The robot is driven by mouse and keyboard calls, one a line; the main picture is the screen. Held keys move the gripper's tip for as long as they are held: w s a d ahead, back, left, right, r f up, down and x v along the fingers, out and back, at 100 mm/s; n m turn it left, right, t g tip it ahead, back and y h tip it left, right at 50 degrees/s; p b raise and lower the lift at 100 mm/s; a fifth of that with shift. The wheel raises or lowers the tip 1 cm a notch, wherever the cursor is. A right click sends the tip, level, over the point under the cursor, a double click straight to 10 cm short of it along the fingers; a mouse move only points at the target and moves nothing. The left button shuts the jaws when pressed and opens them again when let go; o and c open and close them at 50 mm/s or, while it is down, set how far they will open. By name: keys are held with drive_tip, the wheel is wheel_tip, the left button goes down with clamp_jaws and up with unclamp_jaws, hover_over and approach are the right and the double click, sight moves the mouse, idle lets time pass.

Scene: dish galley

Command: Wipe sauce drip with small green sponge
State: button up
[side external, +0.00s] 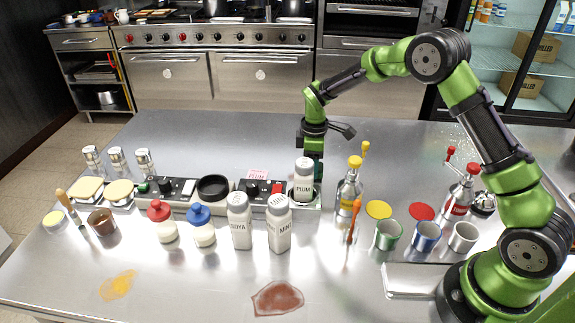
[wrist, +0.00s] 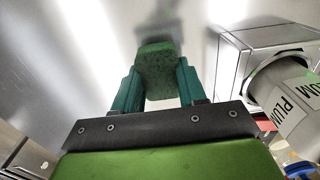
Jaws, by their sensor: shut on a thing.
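My gripper (side external: 314,160) is at the far side of the row of bottles, behind and just right of the white PLUM bottle (side external: 304,182). In the wrist view its teal fingers (wrist: 155,88) are shut on the small green sponge (wrist: 156,66), one finger on each side. In the side view the fingertips are partly hidden and the sponge cannot be made out clearly. A red-brown sauce patch (side external: 278,298) lies on the counter near its front edge. A yellow patch (side external: 118,285) lies at the front left.
White SOYA (side external: 240,221) and MINT (side external: 279,223) bottles stand between my gripper and the red-brown patch. A steel bottle (side external: 348,195) with a yellow top stands right of PLUM. Red-capped (side external: 162,222) and blue-capped (side external: 201,225) jars stand left. The counter's back part (side external: 220,140) is clear.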

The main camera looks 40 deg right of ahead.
drive_tip(key=shift+w+r, duration=0.1)
drive_tip(key=shift+r, duration=3.3)
drive_tip(key=shift+f, duration=0.2)
